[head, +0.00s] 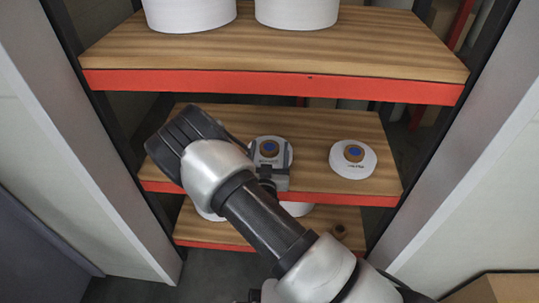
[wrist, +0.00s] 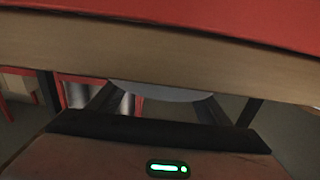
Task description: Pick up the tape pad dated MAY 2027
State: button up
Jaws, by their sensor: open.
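Two white round tape pads with brown hubs and blue centres lie on the middle shelf in the head view. The left pad (head: 258,141) is partly covered by my gripper (head: 271,150), whose open fingers reach over it on either side of its hub. Contact cannot be told. The right pad (head: 353,172) lies apart with dark print on its front, too small to read. No date is legible on either pad. In the wrist view, my gripper (wrist: 156,98) shows two dark, spread fingers, with part of a pale round surface (wrist: 160,92) between them.
The upper shelf (head: 290,81) with a red front edge overhangs the middle shelf (head: 330,189) and bears two white cylinders (head: 190,14). The lower shelf (head: 220,236) holds partly hidden white items and a small brown piece (head: 339,231). Grey panels flank both sides.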

jog(key=shift+w, duration=0.55)
jog(key=shift+r, duration=0.1)
jog(key=c, duration=1.3)
